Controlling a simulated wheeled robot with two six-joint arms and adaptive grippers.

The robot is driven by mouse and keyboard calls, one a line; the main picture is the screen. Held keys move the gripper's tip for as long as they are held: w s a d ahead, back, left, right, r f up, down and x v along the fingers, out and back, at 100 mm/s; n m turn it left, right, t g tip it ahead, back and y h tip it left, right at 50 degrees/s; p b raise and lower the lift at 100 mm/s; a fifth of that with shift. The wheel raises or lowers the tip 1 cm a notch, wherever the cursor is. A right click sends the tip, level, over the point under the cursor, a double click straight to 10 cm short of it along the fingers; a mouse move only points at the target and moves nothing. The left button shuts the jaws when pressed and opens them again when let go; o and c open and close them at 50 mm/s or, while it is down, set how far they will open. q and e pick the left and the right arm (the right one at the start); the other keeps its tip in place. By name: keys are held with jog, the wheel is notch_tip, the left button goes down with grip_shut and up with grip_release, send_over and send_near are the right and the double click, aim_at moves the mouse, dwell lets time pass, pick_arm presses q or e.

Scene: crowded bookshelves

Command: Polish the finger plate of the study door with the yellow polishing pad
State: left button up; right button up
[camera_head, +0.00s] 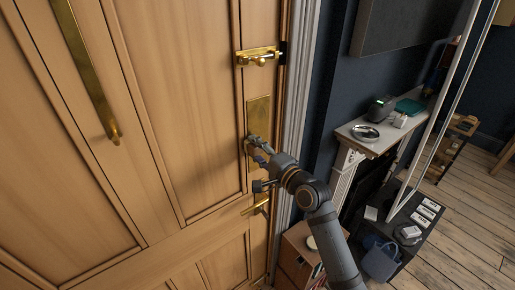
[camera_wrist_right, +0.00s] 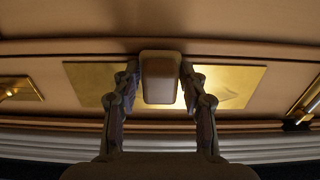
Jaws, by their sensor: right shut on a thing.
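The wooden study door (camera_head: 175,95) fills the left of the head view. Its brass finger plate (camera_head: 259,112) is an upright rectangle near the right edge; it lies sideways in the wrist view (camera_wrist_right: 235,80). My right gripper (camera_head: 256,149) is at the plate's lower part. In the wrist view its two fingers are shut on the sides of the polishing pad (camera_wrist_right: 160,78), a rounded block looking tan in this light. The pad covers the middle of the plate there. I cannot tell whether it touches the plate. My left gripper is not in view.
A brass bolt (camera_head: 259,56) is above the plate and a lever handle (camera_head: 256,205) below. A long brass pull (camera_head: 86,65) is at left. The white door frame (camera_head: 298,75) stands close on the right. A shelf with small items (camera_head: 372,145) is further right.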

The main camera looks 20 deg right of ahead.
jog(key=shift+r+p, duration=0.5)
jog(key=shift+r, duration=0.35)
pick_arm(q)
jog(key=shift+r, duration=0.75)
pick_arm(e)
jog(key=shift+f, duration=0.1)
